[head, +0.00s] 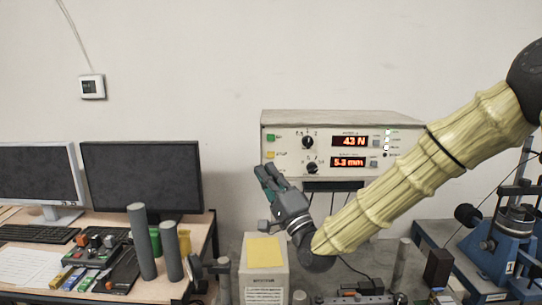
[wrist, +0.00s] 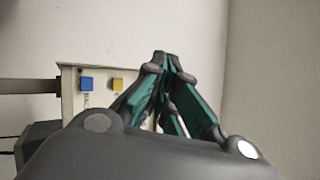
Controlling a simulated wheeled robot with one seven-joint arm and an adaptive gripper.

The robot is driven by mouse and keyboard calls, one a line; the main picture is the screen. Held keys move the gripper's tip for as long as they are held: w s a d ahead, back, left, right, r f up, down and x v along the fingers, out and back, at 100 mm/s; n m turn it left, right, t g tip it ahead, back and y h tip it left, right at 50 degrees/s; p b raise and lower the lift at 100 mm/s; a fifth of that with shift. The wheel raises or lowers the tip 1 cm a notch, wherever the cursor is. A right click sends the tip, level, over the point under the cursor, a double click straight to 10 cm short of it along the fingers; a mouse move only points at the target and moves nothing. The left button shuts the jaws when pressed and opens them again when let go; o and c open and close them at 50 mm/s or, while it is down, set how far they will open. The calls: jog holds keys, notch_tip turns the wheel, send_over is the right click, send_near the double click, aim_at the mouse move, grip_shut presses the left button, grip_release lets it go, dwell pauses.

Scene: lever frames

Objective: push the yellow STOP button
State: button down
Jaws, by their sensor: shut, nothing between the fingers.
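The yellow STOP button (head: 270,155) is on the left of the front panel of a pale control box (head: 400,122), below a green button (head: 271,138). In the wrist view the yellow button (wrist: 118,84) shows left of the fingers, beside a blue button (wrist: 87,84). My gripper (head: 264,171) is shut and empty, with its teal-padded fingertips just below the yellow button in the head view. In the wrist view my gripper (wrist: 164,60) has its tips together, right of the yellow button. I see no contact with the button; the exact gap cannot be told.
The box also has knobs (head: 308,142) and red displays (head: 350,141). A beige pedestal with a yellow top (head: 264,250) stands below my gripper. Two monitors (head: 142,178) and grey cylinders (head: 141,240) are on the left desk. Blue equipment (head: 490,255) stands at right.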

aim_at(268, 161)
jog(key=w, duration=0.8)
jog(key=shift+p, duration=0.3)
jog(key=shift+w, duration=0.25)
dwell(1.1)
jog(key=shift+w+b, duration=0.3)
jog(key=shift+b, duration=0.05)
jog(key=shift+w, duration=0.3)
dwell(0.9)
jog(key=shift+s+b, duration=0.1)
jog(key=shift+b, duration=0.2)
jog(key=shift+s+d+b, duration=0.1)
jog(key=shift+s+b, duration=0.2)
jog(key=shift+s, duration=0.35)
